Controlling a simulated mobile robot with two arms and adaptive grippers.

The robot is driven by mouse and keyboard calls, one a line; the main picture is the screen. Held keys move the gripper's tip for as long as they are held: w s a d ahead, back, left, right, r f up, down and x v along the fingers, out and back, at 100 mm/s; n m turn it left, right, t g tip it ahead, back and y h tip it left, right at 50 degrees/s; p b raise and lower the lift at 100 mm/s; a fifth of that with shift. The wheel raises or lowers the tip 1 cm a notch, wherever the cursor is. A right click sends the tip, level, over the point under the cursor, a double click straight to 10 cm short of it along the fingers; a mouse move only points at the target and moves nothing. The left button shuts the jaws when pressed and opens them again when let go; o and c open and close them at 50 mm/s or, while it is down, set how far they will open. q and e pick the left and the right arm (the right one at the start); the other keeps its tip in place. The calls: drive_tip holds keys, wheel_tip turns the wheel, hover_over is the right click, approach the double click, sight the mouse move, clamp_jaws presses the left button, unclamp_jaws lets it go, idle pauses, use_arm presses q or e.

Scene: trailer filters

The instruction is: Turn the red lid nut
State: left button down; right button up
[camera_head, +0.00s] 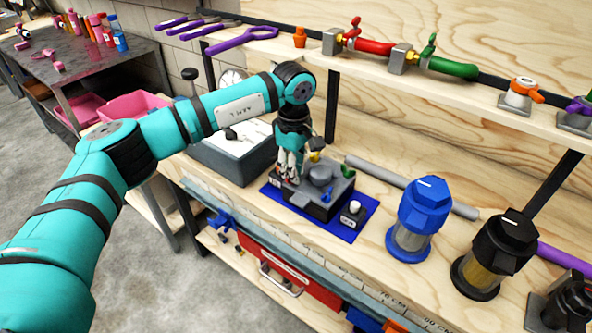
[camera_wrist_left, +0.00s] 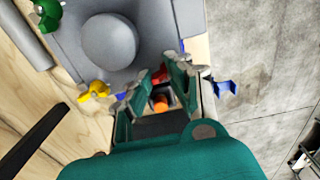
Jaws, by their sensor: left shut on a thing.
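The grey device (camera_head: 318,199) with a round dome sits on a blue mat (camera_head: 340,231) on the wooden bench. My left gripper (camera_head: 287,178) points down at the device's left side, next to the dome. In the left wrist view its fingers (camera_wrist_left: 160,84) are closed in around a small orange-red piece, the red lid nut (camera_wrist_left: 160,103). Only part of the nut shows between the fingers; the head view hides it behind the gripper. My right gripper is not in view.
A blue filter housing (camera_head: 424,205) and a black one (camera_head: 497,245) stand to the right. A grey pipe (camera_head: 410,186) lies behind the device. A grey box (camera_head: 238,152) stands to the left. A shelf (camera_head: 440,89) with valves runs above the bench's back.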

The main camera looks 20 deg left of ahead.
use_arm(q)
drive_tip(key=shift+s+a+f, duration=0.1)
drive_tip(key=shift+s+f, duration=0.3)
drive_tip(key=shift+s, duration=0.05)
drive_tip(key=c, duration=1.5)
unclamp_jaws()
drive_tip(key=shift+s+a+r, duration=0.1)
drive_tip(key=o, duration=0.5)
drive_tip(key=shift+s+a+r, duration=0.15)
drive_tip(key=shift+s+r, duration=0.1)
drive_tip(key=shift+c, duration=0.2)
drive_tip(key=shift+o, duration=1.2)
drive_tip(key=shift+w, duration=0.2)
drive_tip(key=shift+r, duration=0.25)
wheel_tip(320, 180, up, 12)
drive_tip(key=shift+f, duration=0.2)
